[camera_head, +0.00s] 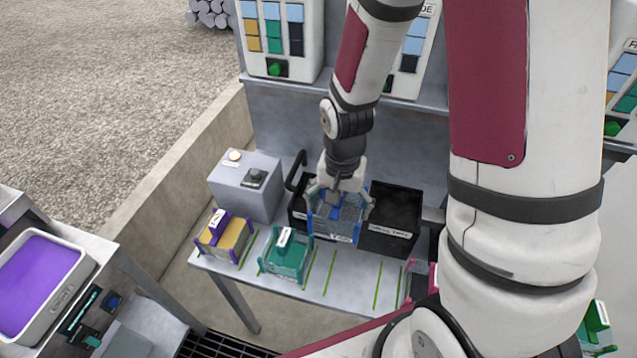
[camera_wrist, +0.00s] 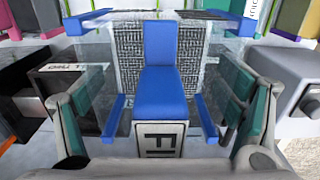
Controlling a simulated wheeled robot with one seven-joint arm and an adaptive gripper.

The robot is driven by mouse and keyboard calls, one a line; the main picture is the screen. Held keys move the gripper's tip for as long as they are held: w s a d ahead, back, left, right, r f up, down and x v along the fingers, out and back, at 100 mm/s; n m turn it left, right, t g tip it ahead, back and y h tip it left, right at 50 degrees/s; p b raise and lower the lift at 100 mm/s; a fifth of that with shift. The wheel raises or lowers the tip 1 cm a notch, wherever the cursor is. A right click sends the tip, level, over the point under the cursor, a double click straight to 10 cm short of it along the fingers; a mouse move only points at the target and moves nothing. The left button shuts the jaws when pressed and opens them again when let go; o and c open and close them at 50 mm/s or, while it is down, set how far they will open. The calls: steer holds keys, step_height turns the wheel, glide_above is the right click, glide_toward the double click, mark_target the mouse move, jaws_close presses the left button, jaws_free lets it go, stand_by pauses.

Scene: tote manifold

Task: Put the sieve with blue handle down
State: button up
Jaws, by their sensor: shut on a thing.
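The sieve with the blue handle (camera_head: 324,222) is a see-through box with blue edges. In the head view it hangs under my gripper (camera_head: 338,194), over the left black tank (camera_head: 298,209); how far it sits inside the tank is hard to tell. In the wrist view the blue handle (camera_wrist: 163,92) stands between the teal-padded fingers of my gripper (camera_wrist: 163,112). Mesh panels and a white label show around the handle. My gripper is shut on this sieve.
A second black tank (camera_head: 392,212) stands to the right. A yellow-and-purple sieve (camera_head: 226,237), a green sieve (camera_head: 287,254) and a pink-edged one (camera_head: 418,283) stand along the bench front (camera_head: 345,285). Bare bench with green lines lies between the green and pink ones. A grey box (camera_head: 243,190) stands behind left.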

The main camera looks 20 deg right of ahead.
steer(key=w, duration=0.7)
steer(key=w+f, duration=0.1)
steer(key=w, duration=0.3)
steer(key=shift+w+a, duration=0.1)
steer(key=shift+f+p, duration=0.55)
steer(key=shift+f, duration=1.25)
steer(key=shift+f, duration=0.15)
steer(key=o, duration=1.1)
